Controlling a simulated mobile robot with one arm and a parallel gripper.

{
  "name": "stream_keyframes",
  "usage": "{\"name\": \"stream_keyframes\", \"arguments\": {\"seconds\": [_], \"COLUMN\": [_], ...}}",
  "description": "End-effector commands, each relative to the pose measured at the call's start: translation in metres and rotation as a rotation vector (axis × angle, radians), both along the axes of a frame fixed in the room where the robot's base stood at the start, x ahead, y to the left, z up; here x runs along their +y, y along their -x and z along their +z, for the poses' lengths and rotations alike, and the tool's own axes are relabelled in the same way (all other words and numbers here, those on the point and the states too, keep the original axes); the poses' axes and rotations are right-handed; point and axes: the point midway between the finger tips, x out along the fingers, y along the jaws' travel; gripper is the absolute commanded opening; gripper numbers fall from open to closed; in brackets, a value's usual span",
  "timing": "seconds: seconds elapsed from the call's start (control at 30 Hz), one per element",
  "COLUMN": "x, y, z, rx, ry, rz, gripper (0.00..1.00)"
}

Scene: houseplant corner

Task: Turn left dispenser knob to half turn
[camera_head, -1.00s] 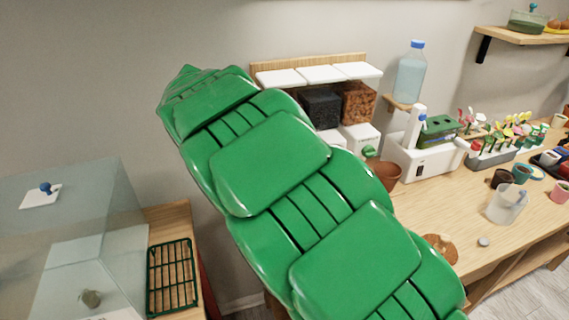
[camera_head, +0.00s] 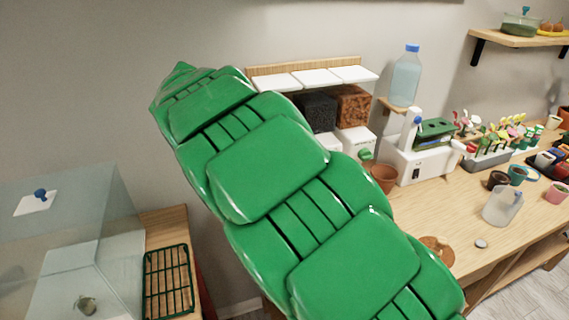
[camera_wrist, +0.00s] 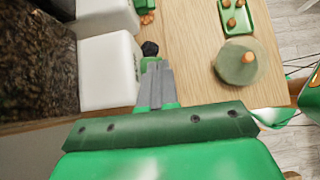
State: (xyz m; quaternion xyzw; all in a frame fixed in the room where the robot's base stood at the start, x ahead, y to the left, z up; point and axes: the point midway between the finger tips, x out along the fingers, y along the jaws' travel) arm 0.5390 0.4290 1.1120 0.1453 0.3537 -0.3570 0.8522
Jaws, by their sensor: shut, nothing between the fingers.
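The dispenser row stands against the wall in the head view, with white lids (camera_head: 312,77), a dark-filled bin (camera_head: 318,110) and a brown bark-filled bin (camera_head: 353,106). My green arm covers the row's left part, so the left dispenser and its knob are hidden there. One green knob (camera_head: 365,154) shows at the right end. In the wrist view, my gripper (camera_wrist: 153,64) is shut and empty, its grey fingers beside a white dispenser base (camera_wrist: 108,70). A green part with a black lump (camera_wrist: 150,48) is at the fingertips; contact and knob angle cannot be told.
A terracotta pot (camera_head: 384,178) and a white machine (camera_head: 420,163) stand right of the dispensers. A clear jug (camera_head: 503,205) and several plant pots are further right. A glass tank (camera_head: 70,235) and a green rack (camera_head: 168,281) are at the left.

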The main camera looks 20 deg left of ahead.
Motion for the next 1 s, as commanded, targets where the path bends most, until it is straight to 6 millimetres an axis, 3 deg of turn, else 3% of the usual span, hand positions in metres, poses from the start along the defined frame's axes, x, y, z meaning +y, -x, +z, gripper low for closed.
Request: {"name": "stream_keyframes", "arguments": {"seconds": [0.23, 0.5, 0.7, 1.0], "x": [0.017, 0.016, 0.014, 0.016], "y": [0.017, 0.015, 0.015, 0.015], "z": [0.025, 0.076, 0.104, 0.121], "rx": [0.000, -0.001, 0.001, 0.005], "ry": [0.001, -0.003, 0.000, -0.003], "rz": [-0.004, -0.003, -0.005, 0.003], "gripper": [0.00, 0.00, 0.00, 0.00]}}
